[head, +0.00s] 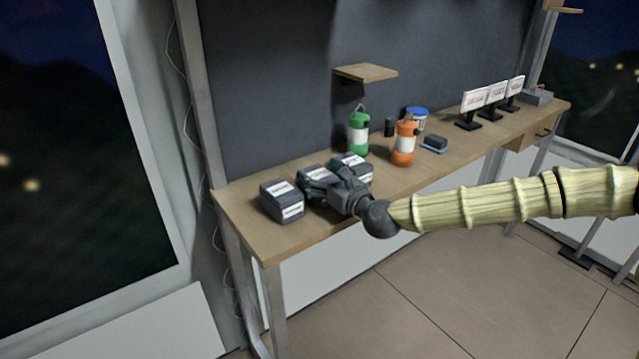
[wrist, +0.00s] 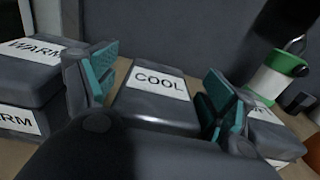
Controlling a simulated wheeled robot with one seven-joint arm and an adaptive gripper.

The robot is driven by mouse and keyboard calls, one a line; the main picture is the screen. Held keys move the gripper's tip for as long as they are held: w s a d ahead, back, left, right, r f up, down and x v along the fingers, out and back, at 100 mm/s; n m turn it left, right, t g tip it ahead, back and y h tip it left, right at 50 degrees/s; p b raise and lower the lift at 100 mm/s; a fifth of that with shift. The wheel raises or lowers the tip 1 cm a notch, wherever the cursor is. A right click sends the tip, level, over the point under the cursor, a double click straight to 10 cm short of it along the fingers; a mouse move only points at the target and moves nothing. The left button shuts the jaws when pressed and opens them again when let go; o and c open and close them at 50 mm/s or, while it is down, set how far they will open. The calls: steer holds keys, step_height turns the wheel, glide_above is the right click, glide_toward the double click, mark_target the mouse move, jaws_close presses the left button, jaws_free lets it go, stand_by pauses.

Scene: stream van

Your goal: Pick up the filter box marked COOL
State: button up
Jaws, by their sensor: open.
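The filter box marked COOL (wrist: 158,97) is dark grey with a white label on top. In the wrist view it sits between the two teal finger pads of my gripper (wrist: 158,88), which is open around it. Its near part is hidden behind the gripper body. In the head view my gripper (head: 325,188) is over the middle box of three on the bench and hides much of it. A box marked WARM (wrist: 30,75) stands to the left, also in the head view (head: 282,202). A third box (wrist: 272,135) stands to the right, its label mostly hidden.
The wooden bench (head: 236,212) runs along a dark wall. A green-and-white bottle (head: 358,135) and an orange one (head: 403,145) stand right of the boxes. A small shelf (head: 366,72) juts from the wall above. Sign stands (head: 474,101) are farther along.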

steer(key=c, duration=1.2)
steer(key=shift+o, duration=0.2)
steer(key=shift+r, duration=0.1)
